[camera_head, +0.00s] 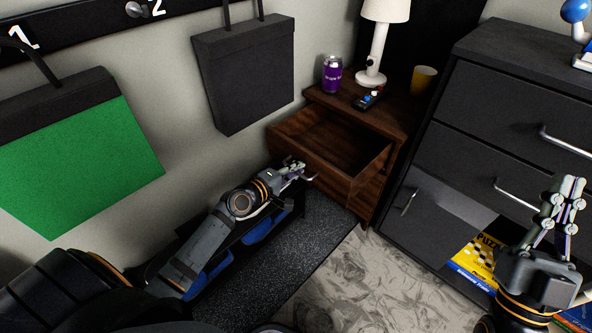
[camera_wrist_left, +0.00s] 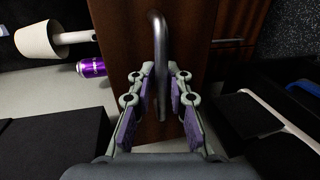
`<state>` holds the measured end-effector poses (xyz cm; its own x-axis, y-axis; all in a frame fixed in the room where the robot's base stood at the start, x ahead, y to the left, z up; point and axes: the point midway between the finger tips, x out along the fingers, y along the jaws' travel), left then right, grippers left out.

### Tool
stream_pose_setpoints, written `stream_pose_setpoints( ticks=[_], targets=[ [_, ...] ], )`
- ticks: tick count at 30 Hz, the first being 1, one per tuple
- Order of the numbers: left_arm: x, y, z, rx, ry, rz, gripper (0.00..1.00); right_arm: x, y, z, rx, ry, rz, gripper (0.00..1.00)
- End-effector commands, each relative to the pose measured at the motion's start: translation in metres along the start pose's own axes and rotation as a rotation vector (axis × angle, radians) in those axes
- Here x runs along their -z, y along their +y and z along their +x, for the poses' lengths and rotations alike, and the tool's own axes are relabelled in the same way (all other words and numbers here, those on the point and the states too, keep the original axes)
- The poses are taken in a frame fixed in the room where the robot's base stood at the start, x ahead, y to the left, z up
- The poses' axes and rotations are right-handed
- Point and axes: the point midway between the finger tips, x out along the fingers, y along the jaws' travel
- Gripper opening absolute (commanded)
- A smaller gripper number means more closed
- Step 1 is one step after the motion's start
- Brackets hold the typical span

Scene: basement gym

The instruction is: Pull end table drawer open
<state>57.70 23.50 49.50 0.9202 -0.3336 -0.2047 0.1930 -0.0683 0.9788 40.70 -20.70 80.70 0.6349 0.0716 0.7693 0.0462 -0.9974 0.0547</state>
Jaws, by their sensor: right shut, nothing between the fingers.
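The wooden end table (camera_head: 396,116) stands in the corner with its top drawer (camera_head: 328,170) pulled out, its empty inside showing. The drawer's curved metal handle (camera_wrist_left: 158,50) is also visible in the head view (camera_head: 313,177). My left gripper (camera_head: 299,168) is at the drawer front; in the left wrist view (camera_wrist_left: 160,85) its purple-padded fingers are parted, one on each side of the handle. Whether either pad touches the handle is unclear. My right gripper (camera_head: 570,184) is shut and empty, raised in front of the dark dresser, away from the end table.
A purple can (camera_head: 332,74), white lamp (camera_head: 372,55), remote (camera_head: 369,98) and yellow cup (camera_head: 423,80) stand on the end table. The dark dresser (camera_head: 500,95) stands close on the right, with a yellow puzzle box (camera_head: 474,258) in it. Bags hang on the left wall.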

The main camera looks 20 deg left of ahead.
Motion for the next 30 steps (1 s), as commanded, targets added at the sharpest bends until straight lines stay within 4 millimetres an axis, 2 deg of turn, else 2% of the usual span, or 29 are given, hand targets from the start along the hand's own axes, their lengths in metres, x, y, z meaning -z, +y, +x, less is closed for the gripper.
stream_pose_setpoints(
  ticks=[9, 11, 18, 21, 30],
  targets=[
    [0.0, -0.001, -0.003, 0.003, 0.0, 0.001, 0.2, 0.0, 0.0, 0.0, -0.001, 0.001, 0.001, 0.0],
    [0.001, -0.001, -0.009, 0.003, 0.001, 0.002, 0.2, 0.0, 0.0, 0.0, -0.001, 0.001, 0.001, 0.0],
    [-0.001, -0.002, -0.054, 0.007, -0.005, 0.006, 0.2, 0.0, 0.0, 0.0, -0.001, 0.001, 0.001, 0.0],
    [0.001, -0.002, -0.066, 0.007, 0.002, 0.006, 0.2, 0.0, 0.0, 0.0, -0.001, 0.001, 0.001, 0.0],
    [0.0, 0.0, -0.075, 0.0, -0.002, -0.001, 0.2, 0.0, 0.0, 0.0, 0.0, 0.001, 0.0, 0.0]
  ],
)
